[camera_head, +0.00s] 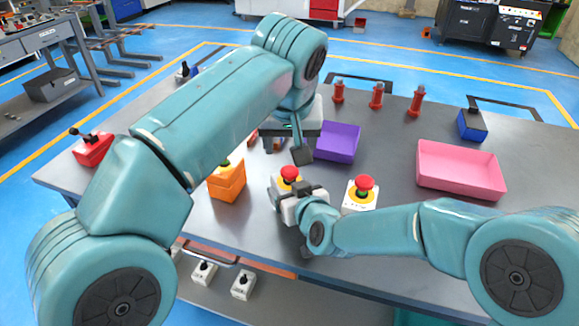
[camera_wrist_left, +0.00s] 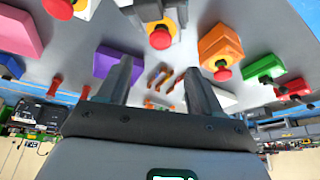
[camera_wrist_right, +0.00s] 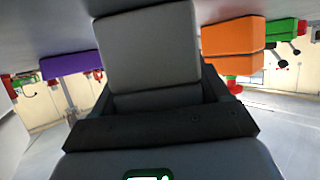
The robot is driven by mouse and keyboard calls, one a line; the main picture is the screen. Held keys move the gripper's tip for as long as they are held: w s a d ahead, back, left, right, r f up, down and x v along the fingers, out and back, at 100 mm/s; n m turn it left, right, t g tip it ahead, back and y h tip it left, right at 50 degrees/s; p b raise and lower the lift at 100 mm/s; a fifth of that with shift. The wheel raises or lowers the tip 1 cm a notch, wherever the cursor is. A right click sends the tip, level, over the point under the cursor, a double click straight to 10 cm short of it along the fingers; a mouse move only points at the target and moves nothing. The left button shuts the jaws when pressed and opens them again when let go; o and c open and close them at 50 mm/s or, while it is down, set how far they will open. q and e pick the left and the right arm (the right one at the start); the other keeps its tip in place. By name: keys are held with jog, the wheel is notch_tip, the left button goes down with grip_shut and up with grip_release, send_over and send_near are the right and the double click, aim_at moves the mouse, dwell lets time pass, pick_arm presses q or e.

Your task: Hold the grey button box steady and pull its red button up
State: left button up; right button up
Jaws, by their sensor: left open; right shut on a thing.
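The grey button box (camera_head: 281,186) stands on the table, its red button (camera_head: 290,173) on top with a yellow collar. My right gripper (camera_head: 301,192) is shut on the box from the front right. In the right wrist view, the plain grey side of the box (camera_wrist_right: 150,50) fills the space between the fingers. My left gripper (camera_head: 287,148) is open and empty, pointing down above and behind the box. In the left wrist view, the red button (camera_wrist_left: 160,38) lies beyond the fingertips, apart from them.
A white box with a red button (camera_head: 363,188) stands close on the right. An orange box (camera_head: 227,184) is on the left, partly hidden by my left arm. A purple bin (camera_head: 337,142) is behind, a pink bin (camera_head: 460,171) at right.

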aim_at(289, 170)
pick_arm(q)
jog(key=x, duration=1)
jog(key=shift+w+f, duration=0.1)
jog(key=shift+f, duration=0.2)
